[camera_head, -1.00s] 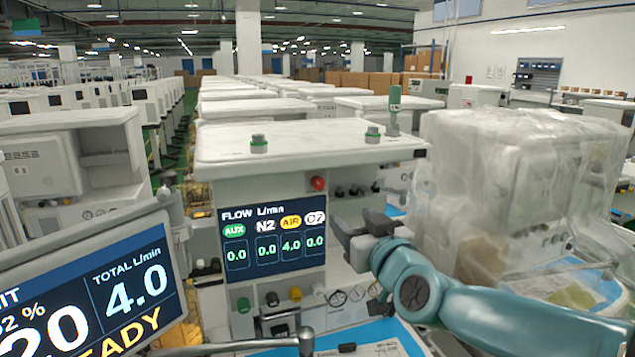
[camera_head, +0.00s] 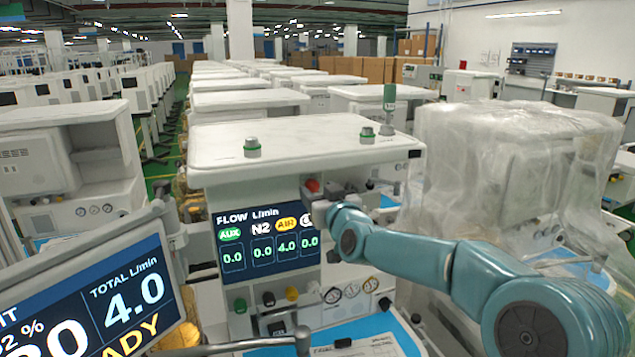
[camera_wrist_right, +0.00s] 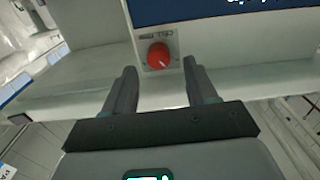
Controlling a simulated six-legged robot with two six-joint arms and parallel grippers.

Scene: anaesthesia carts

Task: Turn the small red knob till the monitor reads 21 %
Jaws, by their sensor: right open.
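The small red knob (camera_head: 312,185) sits on the cart's front panel, just above the right end of the flow screen (camera_head: 268,245). In the right wrist view the red knob (camera_wrist_right: 159,56) lies ahead of and between the fingers, on a plate with a small label. My right gripper (camera_wrist_right: 158,78) is open and empty, its fingertips short of the knob. In the head view my right gripper (camera_head: 325,205) is just below and right of the knob, partly hidden by its own wrist. The monitor (camera_head: 95,300) at lower left reads TOTAL 4.0 L/min; its percentage is cut off. My left gripper is not visible.
The flow screen reads 0.0, 0.0, 4.0 and 0.0. Black, green and yellow knobs (camera_head: 291,293) and gauges (camera_head: 351,290) sit below it. A plastic-wrapped cart (camera_head: 500,170) stands to the right. Other carts fill the background.

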